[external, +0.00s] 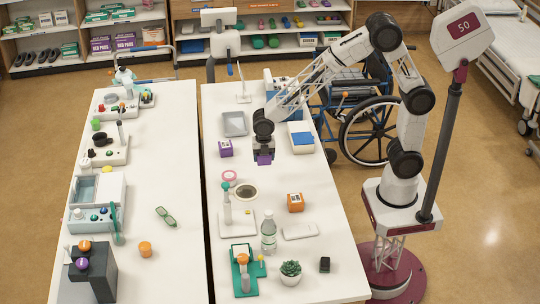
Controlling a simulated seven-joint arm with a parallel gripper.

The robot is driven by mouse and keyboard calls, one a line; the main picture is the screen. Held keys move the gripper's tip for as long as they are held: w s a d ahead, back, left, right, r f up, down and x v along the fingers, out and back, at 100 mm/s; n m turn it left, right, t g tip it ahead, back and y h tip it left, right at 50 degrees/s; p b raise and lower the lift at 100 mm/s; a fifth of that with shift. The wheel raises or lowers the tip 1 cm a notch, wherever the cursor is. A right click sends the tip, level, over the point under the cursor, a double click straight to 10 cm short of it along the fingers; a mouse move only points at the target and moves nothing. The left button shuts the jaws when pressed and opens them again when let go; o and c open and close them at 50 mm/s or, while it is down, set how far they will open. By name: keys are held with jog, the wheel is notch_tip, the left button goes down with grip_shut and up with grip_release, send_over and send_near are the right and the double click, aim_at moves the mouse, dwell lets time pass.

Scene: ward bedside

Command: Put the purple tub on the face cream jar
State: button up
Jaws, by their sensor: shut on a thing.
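My gripper (263,150) points down above the right-hand table, in its back half. It is shut on a small purple thing, which I take for the purple tub (264,160); the fingers hide its upper part. It appears to be held above the table top, though the height is hard to judge. I cannot identify the face cream jar for sure. A small round pink and white thing (229,176) lies left of and nearer the camera than my gripper. A small orange round pot (145,249) stands on the left-hand table.
A purple box (225,148) stands left of my gripper, a grey tray (234,124) behind it. A dark round dish (246,192), an orange box (295,202) and a clear bottle (268,232) stand nearer the camera. A gap separates the tables. A wheelchair (362,120) stands behind my arm.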

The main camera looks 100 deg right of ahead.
jog(key=shift+s+a, duration=0.2)
jog(key=shift+a, duration=0.6)
jog(key=shift+w, duration=0.1)
send_over(229, 175)
jog(key=shift+d+f, duration=0.1)
jog(key=shift+f, duration=0.65)
jog(key=shift+f, duration=0.1)
jog(key=shift+f, duration=1.65)
jog(key=shift+f, duration=0.15)
jog(key=o, duration=1)
